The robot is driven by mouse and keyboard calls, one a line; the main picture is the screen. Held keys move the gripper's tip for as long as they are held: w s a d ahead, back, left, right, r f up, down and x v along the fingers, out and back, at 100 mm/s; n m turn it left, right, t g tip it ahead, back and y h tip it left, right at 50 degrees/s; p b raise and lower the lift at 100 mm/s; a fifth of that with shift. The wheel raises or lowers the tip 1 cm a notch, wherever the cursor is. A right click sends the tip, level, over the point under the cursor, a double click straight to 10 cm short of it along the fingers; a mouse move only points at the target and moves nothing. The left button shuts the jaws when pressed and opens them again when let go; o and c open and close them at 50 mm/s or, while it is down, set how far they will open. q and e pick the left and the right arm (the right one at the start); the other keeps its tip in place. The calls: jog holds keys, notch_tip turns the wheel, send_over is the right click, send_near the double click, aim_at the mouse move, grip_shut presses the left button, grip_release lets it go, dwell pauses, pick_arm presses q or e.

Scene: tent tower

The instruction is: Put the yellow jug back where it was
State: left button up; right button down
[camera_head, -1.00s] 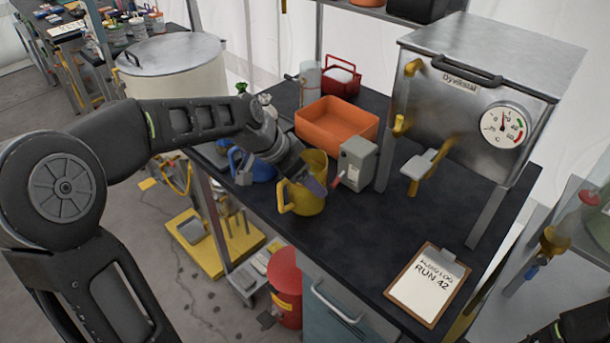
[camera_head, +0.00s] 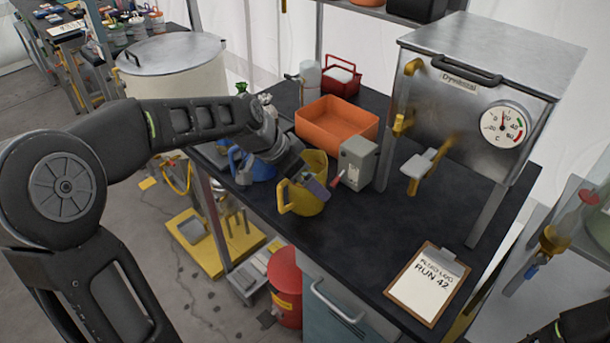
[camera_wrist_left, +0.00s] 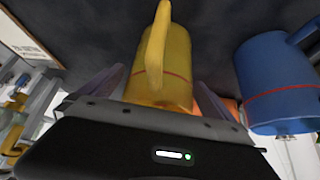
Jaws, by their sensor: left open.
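The yellow jug (camera_head: 310,197) stands upright on the dark bench top near its front edge, its handle towards the front left. In the left wrist view the yellow jug (camera_wrist_left: 172,70) shows a red line around it and its handle facing the camera. My left gripper (camera_head: 313,187) is at the jug. In the left wrist view my left gripper (camera_wrist_left: 165,85) has its two purple fingers apart, one on each side of the jug. I cannot tell whether either finger touches it. My right gripper is not visible; only a dark piece of my arm shows at the lower right.
A blue jug (camera_head: 262,168) stands left of the yellow one and shows close by in the wrist view (camera_wrist_left: 275,80). A grey switch box (camera_head: 357,162) with a red lever is just right. An orange tray (camera_head: 337,124) lies behind. A clipboard (camera_head: 428,284) lies front right.

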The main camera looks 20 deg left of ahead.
pick_arm(q)
jog(key=v, duration=1.2)
jog(key=shift+b, duration=0.45)
